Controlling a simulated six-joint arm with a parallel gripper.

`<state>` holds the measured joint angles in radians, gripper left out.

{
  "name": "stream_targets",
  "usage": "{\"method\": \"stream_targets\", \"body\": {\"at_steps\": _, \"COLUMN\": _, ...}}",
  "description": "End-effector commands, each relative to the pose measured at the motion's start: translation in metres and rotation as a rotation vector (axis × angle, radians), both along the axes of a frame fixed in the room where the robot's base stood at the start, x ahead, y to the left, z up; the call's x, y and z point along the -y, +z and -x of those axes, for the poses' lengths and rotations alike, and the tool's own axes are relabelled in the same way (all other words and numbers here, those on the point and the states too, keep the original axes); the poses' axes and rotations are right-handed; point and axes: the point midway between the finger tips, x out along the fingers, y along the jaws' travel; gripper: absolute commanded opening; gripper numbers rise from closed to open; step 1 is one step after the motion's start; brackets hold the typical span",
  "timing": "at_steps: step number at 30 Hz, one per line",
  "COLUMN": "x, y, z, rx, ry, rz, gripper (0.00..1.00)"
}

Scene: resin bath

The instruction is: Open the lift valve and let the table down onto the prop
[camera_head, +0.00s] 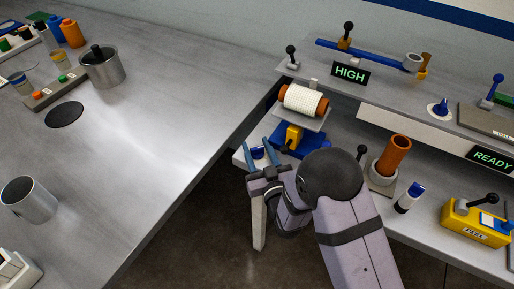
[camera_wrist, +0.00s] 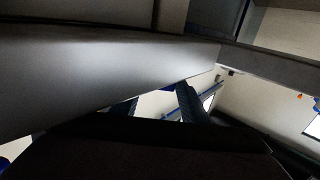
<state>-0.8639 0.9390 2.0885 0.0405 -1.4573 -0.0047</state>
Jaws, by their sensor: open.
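The lift table (camera_head: 305,119) is a light plate above a blue base (camera_head: 318,143), with a yellow part (camera_head: 294,137) between them. A white roll with orange ends (camera_head: 304,100) lies on the plate. A sign (camera_head: 350,73) behind it reads HIGH. A small blue knob (camera_head: 257,153), perhaps the lift valve, sits on a pale block left of the base. My gripper (camera_head: 259,153) is open, its blue fingers on either side of the knob in the picture; I cannot tell whether they touch it. I cannot clearly identify the prop.
A brown cylinder in a grey holder (camera_head: 396,154), a white bottle with a blue cap (camera_head: 409,198) and a yellow PEEL box (camera_head: 476,222) stand right of my arm. A blue bar (camera_head: 366,53) runs along the back shelf. The left bench (camera_head: 150,130) has wide free room.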

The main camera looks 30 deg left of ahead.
Motion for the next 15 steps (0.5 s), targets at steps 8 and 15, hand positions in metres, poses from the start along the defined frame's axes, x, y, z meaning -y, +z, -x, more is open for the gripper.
{"method": "stream_targets", "body": {"at_steps": 8, "x": 0.014, "y": -0.002, "z": 0.013, "rx": -0.001, "ry": 0.000, "rz": 0.001, "gripper": 0.41}}
{"method": "stream_targets", "body": {"at_steps": 15, "x": 0.036, "y": -0.001, "z": 0.033, "rx": 0.000, "ry": 0.000, "rz": 0.000, "gripper": 0.41}}
